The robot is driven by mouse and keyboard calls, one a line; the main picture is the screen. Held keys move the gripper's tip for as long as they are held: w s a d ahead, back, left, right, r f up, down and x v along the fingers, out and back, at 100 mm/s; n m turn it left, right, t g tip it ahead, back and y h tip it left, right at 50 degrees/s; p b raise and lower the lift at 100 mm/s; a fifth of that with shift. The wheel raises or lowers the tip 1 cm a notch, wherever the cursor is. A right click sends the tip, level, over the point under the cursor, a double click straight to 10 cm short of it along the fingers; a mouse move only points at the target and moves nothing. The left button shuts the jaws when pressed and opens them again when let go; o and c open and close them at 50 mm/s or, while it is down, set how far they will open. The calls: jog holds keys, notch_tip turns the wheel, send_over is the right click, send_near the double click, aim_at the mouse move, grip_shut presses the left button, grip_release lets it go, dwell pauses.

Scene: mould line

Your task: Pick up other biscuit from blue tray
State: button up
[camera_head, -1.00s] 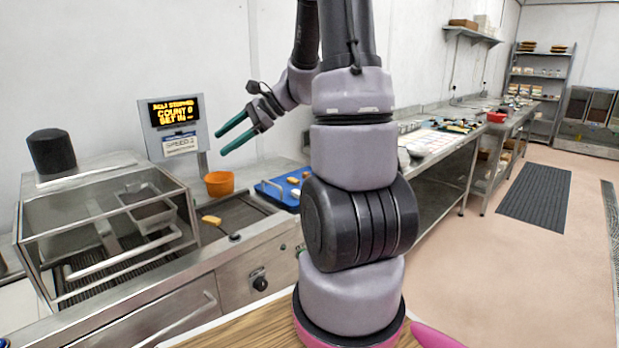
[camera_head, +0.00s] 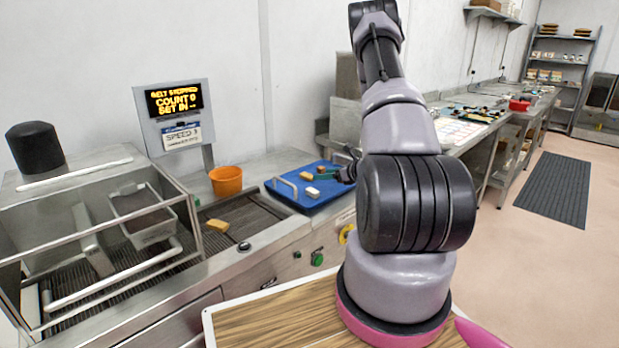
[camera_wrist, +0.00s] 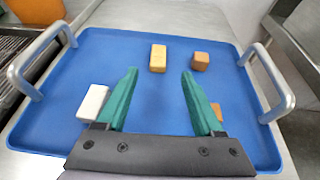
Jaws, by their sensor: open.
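The blue tray (camera_head: 287,193) lies right of the belt, and the wrist view shows its bare surface (camera_wrist: 50,130). A yellow oblong biscuit (camera_wrist: 157,58) lies near the tray's far side, just beyond and between my fingertips; it also shows in the head view (camera_head: 306,176). My gripper (camera_wrist: 158,78) is open above the tray with nothing between its green fingers. Another yellow biscuit (camera_head: 216,225) lies on the belt.
A white block (camera_wrist: 92,102) lies left of my left finger. A brown cube (camera_wrist: 200,61) sits right of the tray biscuit; another brown piece (camera_wrist: 217,110) is partly behind the right finger. Raised metal handles (camera_wrist: 275,85) flank the tray. An orange cup (camera_head: 226,181) stands left of it.

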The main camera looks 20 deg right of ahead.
aim_at(309, 176)
jog(key=x, duration=0.7)
jog(key=shift+w+a, duration=0.1)
jog(key=shift+a, duration=0.05)
grip_shut()
